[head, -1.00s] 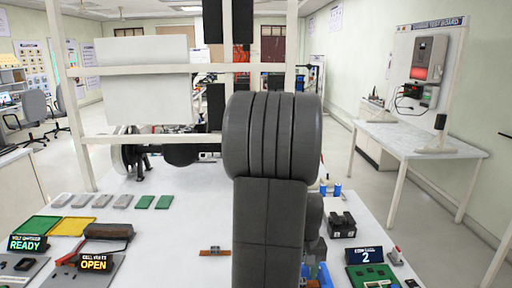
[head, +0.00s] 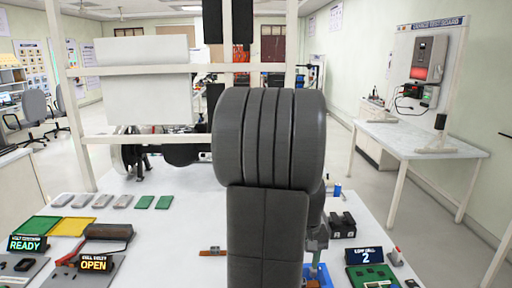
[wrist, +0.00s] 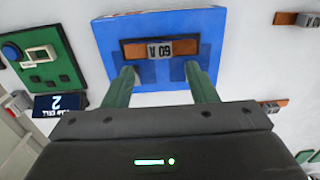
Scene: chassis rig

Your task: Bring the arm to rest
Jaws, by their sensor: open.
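My gripper (wrist: 160,72) is open in the wrist view, its two green fingers spread apart with nothing held between them. Beyond the fingertips lies a blue block (wrist: 212,45) carrying a copper-coloured fuse marked 60 A (wrist: 160,48). I cannot tell whether the fingertips touch the block. In the head view my grey arm stands in the middle and hides most of the gripper. The blue block (head: 322,272) shows there just right of the arm, at the front of the white table.
The white table (head: 180,225) has a display reading 2 (head: 366,255) and green board (head: 372,277) at right, a black block (head: 342,226) behind them. READY (head: 27,243) and OPEN (head: 94,263) displays stand at left. A white frame (head: 150,138) crosses the back. Another copper-coloured fuse (head: 212,252) lies left of the arm.

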